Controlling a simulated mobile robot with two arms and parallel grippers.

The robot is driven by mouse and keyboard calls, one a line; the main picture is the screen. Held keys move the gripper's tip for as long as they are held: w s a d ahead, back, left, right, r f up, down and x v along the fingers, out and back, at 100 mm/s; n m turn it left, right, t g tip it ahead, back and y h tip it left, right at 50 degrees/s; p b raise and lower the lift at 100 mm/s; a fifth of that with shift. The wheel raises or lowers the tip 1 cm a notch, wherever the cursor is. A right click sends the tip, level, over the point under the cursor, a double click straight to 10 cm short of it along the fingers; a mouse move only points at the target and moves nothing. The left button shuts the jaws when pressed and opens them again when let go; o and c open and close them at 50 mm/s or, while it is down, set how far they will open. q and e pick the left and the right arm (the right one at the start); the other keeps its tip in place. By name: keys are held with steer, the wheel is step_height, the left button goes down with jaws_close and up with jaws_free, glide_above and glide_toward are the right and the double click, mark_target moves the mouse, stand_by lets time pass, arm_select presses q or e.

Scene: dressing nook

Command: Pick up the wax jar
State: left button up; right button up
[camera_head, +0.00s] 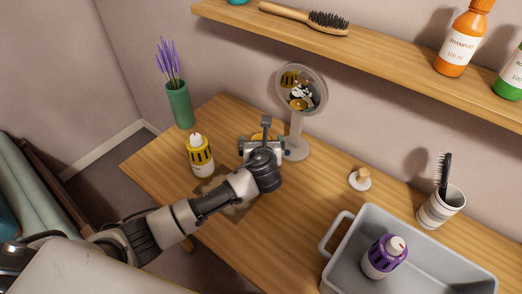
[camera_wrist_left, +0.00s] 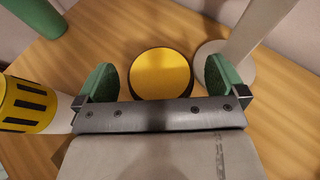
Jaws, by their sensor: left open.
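The wax jar, a low round jar with a yellow top and a dark rim, stands on the wooden table in the left wrist view (camera_wrist_left: 160,73). In the head view only a bit of its yellow top (camera_head: 257,136) shows behind my gripper. My left gripper (camera_head: 264,138) is open over the table. In the left wrist view its two green-padded fingers (camera_wrist_left: 162,80) are spread on either side of the jar, with gaps left and right. I see no contact with the jar. My right gripper is not in view.
A mirror on a stand (camera_head: 297,146) is close to the jar's right. A shelf (camera_head: 330,43) overhangs the back.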

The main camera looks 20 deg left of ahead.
arm_select(q)
steer(key=shift+w+a+f, duration=0.15)
steer(key=shift+w+f, duration=0.05)
steer(key=shift+w, duration=0.25)
steer(key=shift+c, duration=0.3)
steer(key=c, duration=1)
steer(key=shift+r, duration=0.1)
steer(key=shift+c, duration=0.2)
